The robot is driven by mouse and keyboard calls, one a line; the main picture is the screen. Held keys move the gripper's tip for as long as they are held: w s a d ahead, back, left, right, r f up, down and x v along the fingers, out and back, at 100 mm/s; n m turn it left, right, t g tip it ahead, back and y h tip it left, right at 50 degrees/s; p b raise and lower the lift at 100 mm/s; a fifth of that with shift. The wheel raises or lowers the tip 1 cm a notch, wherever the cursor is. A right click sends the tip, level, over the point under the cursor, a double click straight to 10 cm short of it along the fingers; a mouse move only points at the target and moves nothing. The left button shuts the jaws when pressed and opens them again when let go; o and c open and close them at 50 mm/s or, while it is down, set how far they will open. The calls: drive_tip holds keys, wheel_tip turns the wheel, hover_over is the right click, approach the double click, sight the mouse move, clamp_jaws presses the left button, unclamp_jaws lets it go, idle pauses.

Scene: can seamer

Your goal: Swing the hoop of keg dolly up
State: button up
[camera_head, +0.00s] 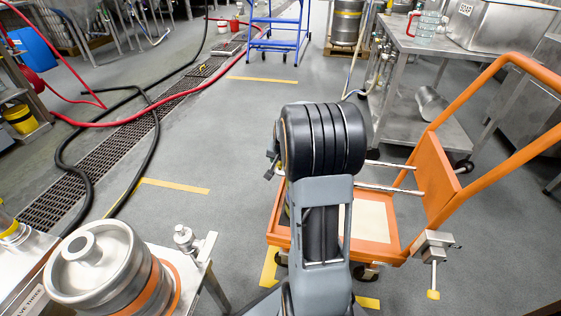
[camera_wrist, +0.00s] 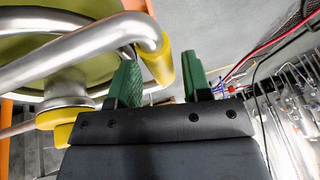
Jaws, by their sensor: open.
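The keg dolly (camera_head: 432,180) is an orange frame cart with a tall bent handle, right of centre in the head view. Two silver rods (camera_head: 388,188), perhaps the hoop's sides, reach from its upright panel behind my arm. In the wrist view a silver tube hoop (camera_wrist: 75,55) with a yellow sleeve (camera_wrist: 160,58) shows close up. My gripper (camera_wrist: 162,75) is open, its green fingers either side of the sleeve's lower end. I cannot tell whether they touch it. In the head view my arm hides the gripper and most of the hoop.
An olive disc (camera_wrist: 40,45) lies behind the hoop in the wrist view. A steel keg (camera_head: 100,265) stands at the lower left, and a steel table (camera_head: 420,45) at the upper right. Hoses (camera_head: 150,130) cross the floor drain.

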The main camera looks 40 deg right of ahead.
drive_tip(key=shift+c, duration=0.2)
clamp_jaws()
idle(0.3)
